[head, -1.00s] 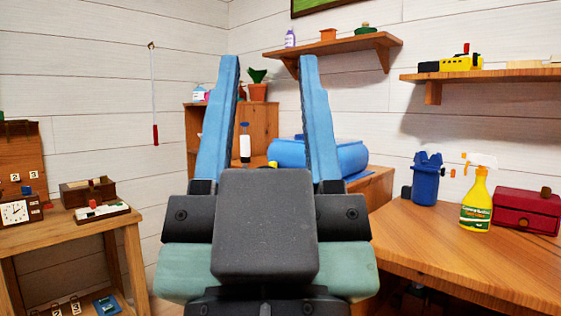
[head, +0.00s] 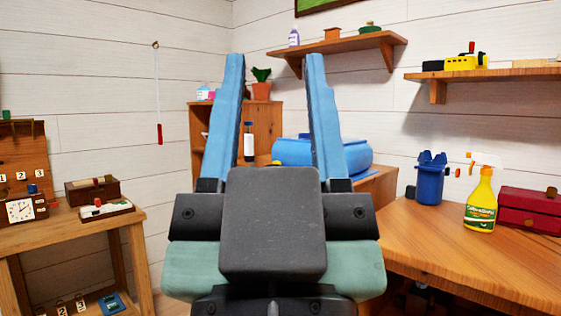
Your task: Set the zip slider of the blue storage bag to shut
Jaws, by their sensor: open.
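A rounded blue bag-like object (head: 293,152), which looks like the blue storage bag, lies on a wooden surface at the back, in the middle of the head view. My gripper's right finger hides part of it. A small yellow bit (head: 276,162) shows at its lower left; I cannot tell whether it is the zip slider, nor where the slider sits. My gripper (head: 275,62) is open and empty, its two blue fingers pointing up and away. It appears well in front of the bag, apart from it.
A wooden table at right (head: 430,225) bears a blue container (head: 431,178), a yellow spray bottle (head: 481,200) and a red box (head: 530,210). A left table (head: 85,230) holds a clock and boxes. Wall shelves (head: 345,45) hang above. A cabinet (head: 262,115) stands behind.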

